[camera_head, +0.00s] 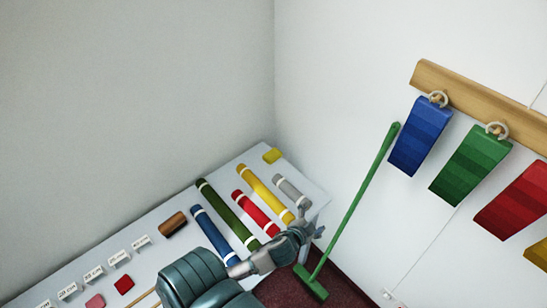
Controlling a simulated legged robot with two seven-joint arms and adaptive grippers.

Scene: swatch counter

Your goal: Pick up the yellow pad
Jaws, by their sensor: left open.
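The yellow pad (272,156) is a small flat block lying at the far corner of the pale counter (314,192), past the ends of the colored rolls. Nothing covers it. My left gripper (312,222) is at the counter's right edge, near the lower end of the yellow roll, well below the pad in the picture and apart from it. It is open, and I see nothing held in it. My right gripper is out of view.
Blue (212,234), green (227,212), red (255,213), yellow (264,193) and grey (291,190) rolls lie on the counter. A green broom (355,205) leans on the right wall. Colored swatch sets hang from a wooden rail (465,98).

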